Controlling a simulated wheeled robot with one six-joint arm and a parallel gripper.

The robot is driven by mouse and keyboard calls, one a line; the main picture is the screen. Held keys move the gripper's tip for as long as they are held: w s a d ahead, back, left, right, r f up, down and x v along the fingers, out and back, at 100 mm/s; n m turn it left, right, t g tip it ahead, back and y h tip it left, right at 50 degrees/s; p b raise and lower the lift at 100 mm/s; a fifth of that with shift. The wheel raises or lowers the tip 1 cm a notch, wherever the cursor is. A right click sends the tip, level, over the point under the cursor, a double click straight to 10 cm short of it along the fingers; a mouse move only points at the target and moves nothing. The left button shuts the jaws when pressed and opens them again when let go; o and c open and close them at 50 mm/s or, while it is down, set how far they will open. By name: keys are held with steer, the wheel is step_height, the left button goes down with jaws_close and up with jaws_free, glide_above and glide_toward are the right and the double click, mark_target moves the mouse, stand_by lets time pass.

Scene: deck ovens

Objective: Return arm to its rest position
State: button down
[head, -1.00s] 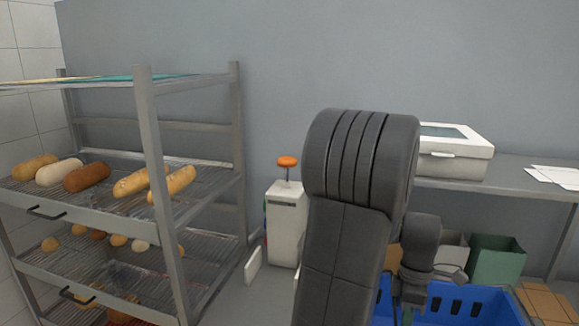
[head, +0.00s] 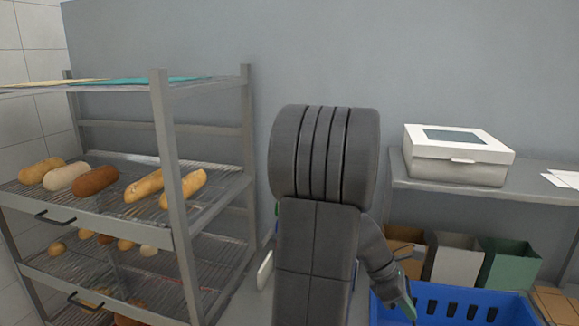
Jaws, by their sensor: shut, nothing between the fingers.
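My arm (head: 318,225) stands dark grey and folded in the middle of the head view. My gripper (head: 408,303) points down at the lower right of the arm, in front of the left end of the blue crate (head: 470,306). It is small in the picture; its fingers are shut with nothing between them.
A metal rack (head: 172,160) with loaves and rolls on its shelves stands at the left. At the right, a white box (head: 458,160) sits on a grey shelf (head: 480,192), with a green bin (head: 508,264) and other bins beneath. The wall above is clear.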

steer(key=shift+h, duration=0.9)
steer(key=w+a+b, duration=0.1)
steer(key=a, duration=0.3)
steer(key=w+a+b, duration=0.1)
steer(key=a, duration=0.1)
steer(key=shift+w+a+f+b, duration=0.1)
steer(key=shift+w+f+b, duration=0.2)
steer(key=shift+w, duration=0.05)
steer(key=shift+w+a+f, duration=0.1)
steer(key=shift+a+f, duration=0.15)
steer(key=shift+a, duration=0.2)
